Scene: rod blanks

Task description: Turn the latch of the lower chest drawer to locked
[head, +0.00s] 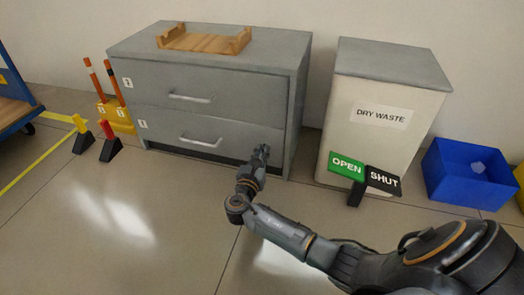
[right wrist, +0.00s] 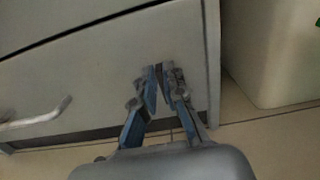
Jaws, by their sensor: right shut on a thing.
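The grey chest (head: 298,105) has two drawers. The lower drawer (head: 165,122) has a bar handle (head: 200,142), and the drawer front also fills much of the right wrist view (right wrist: 95,75). My right gripper (head: 262,152) is at the right end of the lower drawer front. In the right wrist view its fingertips (right wrist: 160,70) are close together on a small part against the drawer front, apparently the latch. The fingers mostly hide the latch, so I cannot tell its angle. My left gripper is not in view.
A wooden cradle (head: 205,40) lies on the chest. The dry waste bin (head: 380,110) stands to the right, with OPEN (head: 346,166) and SHUT (head: 383,181) signs in front. A blue crate (head: 468,177) is at far right. Orange posts (head: 115,83) stand left. The floor before the chest is clear.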

